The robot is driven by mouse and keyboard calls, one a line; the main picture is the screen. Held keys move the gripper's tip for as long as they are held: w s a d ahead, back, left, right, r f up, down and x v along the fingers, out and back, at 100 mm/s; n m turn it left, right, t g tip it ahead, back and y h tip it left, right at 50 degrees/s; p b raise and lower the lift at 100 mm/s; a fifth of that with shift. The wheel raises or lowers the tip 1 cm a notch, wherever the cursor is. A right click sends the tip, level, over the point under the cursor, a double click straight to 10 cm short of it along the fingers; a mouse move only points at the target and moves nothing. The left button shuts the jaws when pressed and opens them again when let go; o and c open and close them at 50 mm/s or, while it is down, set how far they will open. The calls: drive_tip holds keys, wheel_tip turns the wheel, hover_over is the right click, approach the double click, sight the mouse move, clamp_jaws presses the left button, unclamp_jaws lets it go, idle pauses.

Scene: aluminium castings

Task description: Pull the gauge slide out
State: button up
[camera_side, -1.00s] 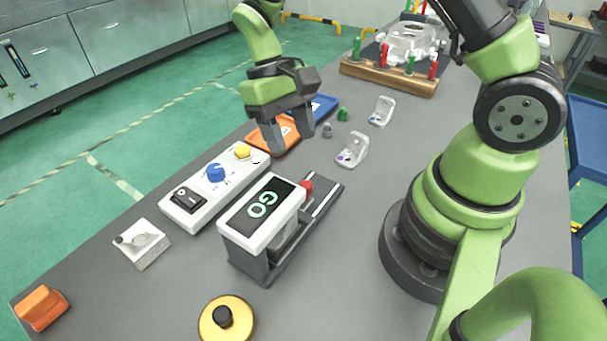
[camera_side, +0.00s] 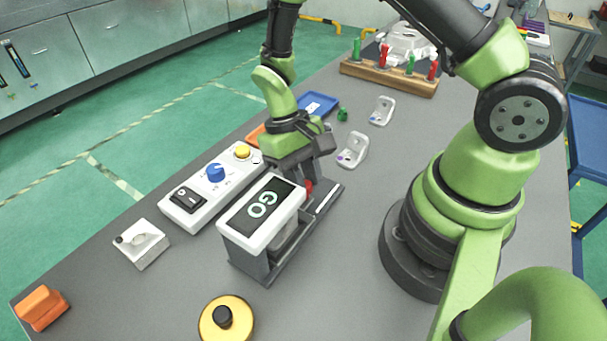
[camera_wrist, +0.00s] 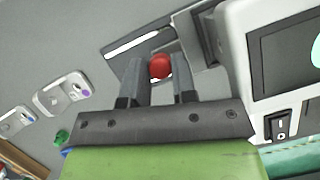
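The gauge (camera_side: 262,214) is a dark stand with a white-framed display reading GO. A slide with a red knob (camera_side: 308,187) sits at its far right side, over a dark rail with a light strip (camera_side: 328,197). In the wrist view the red knob (camera_wrist: 160,66) lies between the two fingertips of my gripper (camera_wrist: 158,85), with grey gaps visible on both sides. My gripper (camera_side: 305,178) is open around the knob at the rail; the side view partly hides its fingers.
A white control box (camera_side: 214,184) with a blue dial, yellow button and black switch stands left of the gauge. White brackets (camera_side: 353,150) stand to the right. A yellow round base (camera_side: 227,320) lies in front. Orange and blue trays are behind my gripper.

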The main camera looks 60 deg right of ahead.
clamp_jaws()
drive_tip(key=d, duration=1)
drive_tip(key=shift+d, duration=0.3)
drive_tip(key=o, duration=0.8)
unclamp_jaws()
drive_tip(key=shift+a, duration=0.1)
drive_tip(key=shift+r, duration=0.1)
drive_tip(key=v, duration=1)
